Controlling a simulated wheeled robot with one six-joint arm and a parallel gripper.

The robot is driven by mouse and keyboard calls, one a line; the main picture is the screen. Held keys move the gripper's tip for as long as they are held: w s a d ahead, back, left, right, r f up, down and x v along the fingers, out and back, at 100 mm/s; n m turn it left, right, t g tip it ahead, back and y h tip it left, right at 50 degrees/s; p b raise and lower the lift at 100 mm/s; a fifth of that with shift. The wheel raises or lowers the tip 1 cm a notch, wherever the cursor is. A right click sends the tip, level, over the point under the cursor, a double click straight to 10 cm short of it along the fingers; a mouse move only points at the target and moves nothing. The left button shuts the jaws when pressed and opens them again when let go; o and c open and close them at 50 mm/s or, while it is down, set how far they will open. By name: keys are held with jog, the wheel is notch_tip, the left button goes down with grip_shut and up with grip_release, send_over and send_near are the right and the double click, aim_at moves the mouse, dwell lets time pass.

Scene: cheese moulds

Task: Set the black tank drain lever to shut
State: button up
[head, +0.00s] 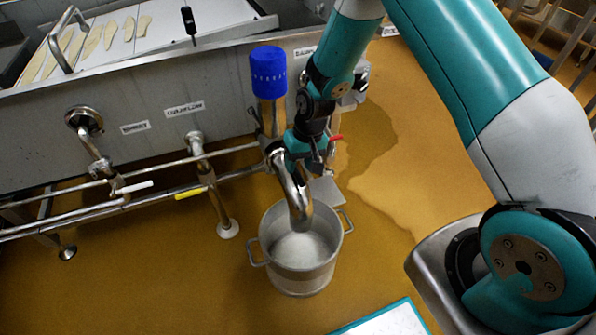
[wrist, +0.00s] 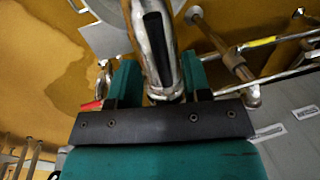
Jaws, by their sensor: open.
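A bent steel drain pipe (head: 291,190) comes down from the tank (head: 225,105) and ends over a steel pot. In the wrist view the pipe (wrist: 143,30) runs up between the fingers, with a long black piece along it that looks like the black lever (wrist: 156,42). In the head view my arm and gripper hide this lever, so its exact angle is not clear there. My gripper (head: 308,158) is at the pipe's upper bend, pointing down. In the wrist view its two teal fingers (wrist: 160,80) stand apart, one on each side of the pipe, not closed on it.
The steel pot (head: 303,268) stands under the spout. A red lever (head: 335,138) is close beside my gripper. White (head: 135,187) and yellow (head: 191,192) levers sit on pipes to the left. A blue-capped post (head: 268,72) rises behind the drain. A wet patch marks the floor.

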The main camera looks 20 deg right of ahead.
jog(key=shift+a+f, duration=0.25)
jog(key=shift+f, duration=0.95)
grip_shut()
